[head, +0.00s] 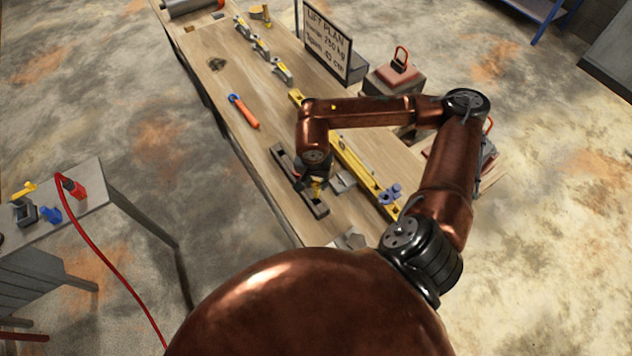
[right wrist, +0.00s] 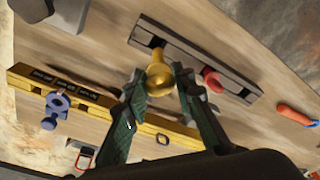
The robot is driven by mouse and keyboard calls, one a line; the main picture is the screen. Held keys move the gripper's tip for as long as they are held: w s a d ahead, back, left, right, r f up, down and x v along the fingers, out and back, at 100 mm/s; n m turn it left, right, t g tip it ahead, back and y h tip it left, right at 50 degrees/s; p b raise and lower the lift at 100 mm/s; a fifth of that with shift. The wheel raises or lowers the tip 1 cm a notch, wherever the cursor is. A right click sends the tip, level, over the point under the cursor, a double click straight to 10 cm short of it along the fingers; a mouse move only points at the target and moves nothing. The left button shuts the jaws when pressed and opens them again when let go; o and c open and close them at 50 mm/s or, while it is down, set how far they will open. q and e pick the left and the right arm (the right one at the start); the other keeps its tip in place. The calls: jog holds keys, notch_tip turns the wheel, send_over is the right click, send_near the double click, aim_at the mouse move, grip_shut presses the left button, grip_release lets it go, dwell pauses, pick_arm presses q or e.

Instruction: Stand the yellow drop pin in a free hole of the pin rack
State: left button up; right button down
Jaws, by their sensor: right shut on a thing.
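The yellow drop pin (right wrist: 160,76) is between the two fingers of my right gripper (right wrist: 162,88), which is shut on its round head. Its shank points toward the near end of the pin rack (right wrist: 190,58), a dark bar on the bench. The shank overlaps the rack there, and I cannot tell whether its tip is in a hole or above it. A red pin (right wrist: 211,79) stands in the rack, and a dark opening shows at its far end. In the head view my right gripper (head: 316,183) and the yellow pin (head: 317,189) are over the rack (head: 316,209). My left gripper is not in view.
A long yellow bar (head: 352,162) lies beside the rack, with a blue shackle-like part (head: 389,194) near it. An orange-handled tool (head: 244,111) lies farther along the bench. A lift plan sign (head: 327,42) and a block with a red handle (head: 395,76) stand along the right side.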

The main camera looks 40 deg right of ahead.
aim_at(316, 193)
dwell(0.7)
jog(key=shift+b, duration=0.35)
jog(key=shift+f+b, duration=3.75)
jog(key=shift+f, duration=0.15)
jog(key=c, duration=1.5)
grip_release()
jog(key=shift+r, duration=0.1)
jog(key=shift+c, duration=0.2)
